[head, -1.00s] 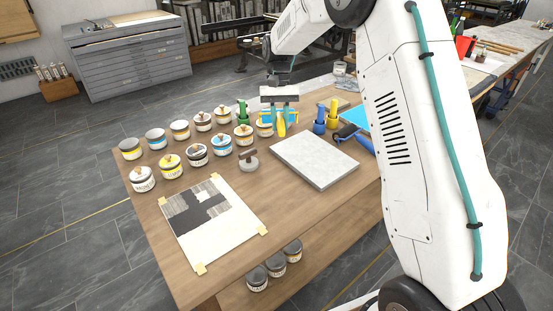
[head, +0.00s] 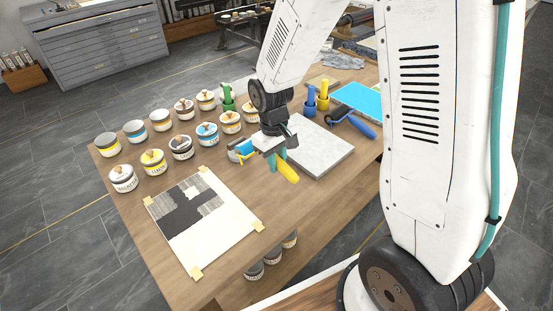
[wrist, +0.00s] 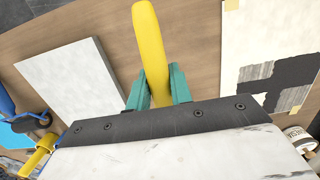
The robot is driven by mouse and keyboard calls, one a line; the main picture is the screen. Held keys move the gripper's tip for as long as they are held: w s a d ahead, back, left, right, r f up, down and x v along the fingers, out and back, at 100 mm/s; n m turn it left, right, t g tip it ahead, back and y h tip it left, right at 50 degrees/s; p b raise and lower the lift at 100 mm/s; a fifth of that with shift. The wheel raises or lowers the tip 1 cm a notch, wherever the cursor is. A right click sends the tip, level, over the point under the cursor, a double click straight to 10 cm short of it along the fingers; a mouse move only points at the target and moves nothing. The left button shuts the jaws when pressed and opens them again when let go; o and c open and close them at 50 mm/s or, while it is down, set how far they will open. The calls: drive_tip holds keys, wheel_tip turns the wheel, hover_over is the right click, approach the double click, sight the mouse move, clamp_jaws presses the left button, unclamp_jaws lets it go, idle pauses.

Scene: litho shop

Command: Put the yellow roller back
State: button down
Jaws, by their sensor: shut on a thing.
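The yellow roller shows mainly as its yellow handle (head: 287,172), tilted down to the right in the head view. My gripper (head: 278,160) is shut on it, above the table between the slab and the taped print. In the wrist view, the green fingers of my gripper (wrist: 158,90) close on both sides of the yellow handle (wrist: 149,40). A blue upright holder (head: 311,97) and a yellow one (head: 323,99) stand at the table's back right.
A blue-handled roller (head: 362,127) lies right of the pale slab (head: 322,149). Several ink cans (head: 181,147) stand in rows at the left, near a green upright holder (head: 228,98). The taped print (head: 232,220) lies at the front. Bare table (head: 175,235) shows beside it.

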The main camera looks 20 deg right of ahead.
sight(284, 170)
drive_tip(key=shift+f, duration=4)
drive_tip(key=shift+f, duration=0.1)
drive_tip(key=c, duration=1.2)
unclamp_jaws()
drive_tip(key=shift+o, duration=0.2)
drive_tip(key=r, duration=0.7)
drive_tip(key=shift+w+a+r, duration=0.15)
drive_tip(key=shift+w+r, duration=0.2)
drive_tip(key=shift+r, duration=0.05)
drive_tip(key=shift+m+g, duration=0.4)
drive_tip(key=shift+g, duration=0.4)
drive_tip(key=s, duration=0.1)
drive_tip(key=s+r, duration=0.1)
drive_tip(key=s, duration=0.2)
drive_tip(key=shift+s+d+r, duration=0.1)
drive_tip(key=shift+d+r, duration=0.1)
drive_tip(key=shift+r, duration=0.05)
drive_tip(key=s+d+r+m+t, duration=0.2)
drive_tip(key=s+r+t, duration=0.1)
drive_tip(key=s+r, duration=1.5)
wheel_tip(284, 170, up, 4)
drive_tip(key=shift+s+d+f+m+t, duration=0.2)
drive_tip(key=shift+d+m+t, duration=0.2)
